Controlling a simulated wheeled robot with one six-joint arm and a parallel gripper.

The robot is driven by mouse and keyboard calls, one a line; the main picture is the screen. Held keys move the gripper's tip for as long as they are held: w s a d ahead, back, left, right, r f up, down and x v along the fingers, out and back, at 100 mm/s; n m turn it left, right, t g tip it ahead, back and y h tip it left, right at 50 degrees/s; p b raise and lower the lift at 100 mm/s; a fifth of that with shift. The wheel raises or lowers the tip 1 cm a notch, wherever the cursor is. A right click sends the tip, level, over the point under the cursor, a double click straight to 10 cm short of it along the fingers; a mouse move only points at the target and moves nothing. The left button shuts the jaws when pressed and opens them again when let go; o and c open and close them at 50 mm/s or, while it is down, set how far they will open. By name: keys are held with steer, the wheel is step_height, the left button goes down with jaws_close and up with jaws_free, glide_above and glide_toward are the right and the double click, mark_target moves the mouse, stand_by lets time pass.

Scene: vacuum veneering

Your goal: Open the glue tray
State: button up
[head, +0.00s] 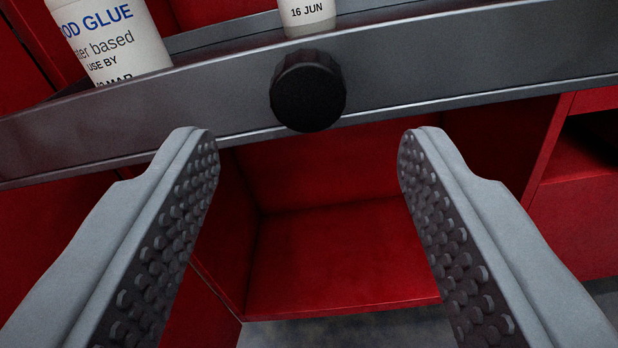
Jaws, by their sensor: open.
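The glue tray (430,77) shows as a grey front panel running across the upper part of the head view, tilted in the picture. A round black knob (308,92) sits on the panel near the middle. My gripper (308,140) is open and empty, its two grey fingers with studded pads spread left and right of the knob and a little below it. Neither finger appears to touch the knob. A white wood glue bottle (108,40) stands in the tray at the upper left. A second white container (307,15) stands behind the knob, mostly cut off.
A red cabinet surrounds the tray, with an empty red compartment (330,250) below the panel. More red shelving (585,200) stands at the right. Grey floor (350,333) shows at the bottom. The space between the fingers is clear.

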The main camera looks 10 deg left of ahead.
steer(key=s, duration=0.6)
steer(key=shift+s, duration=0.3)
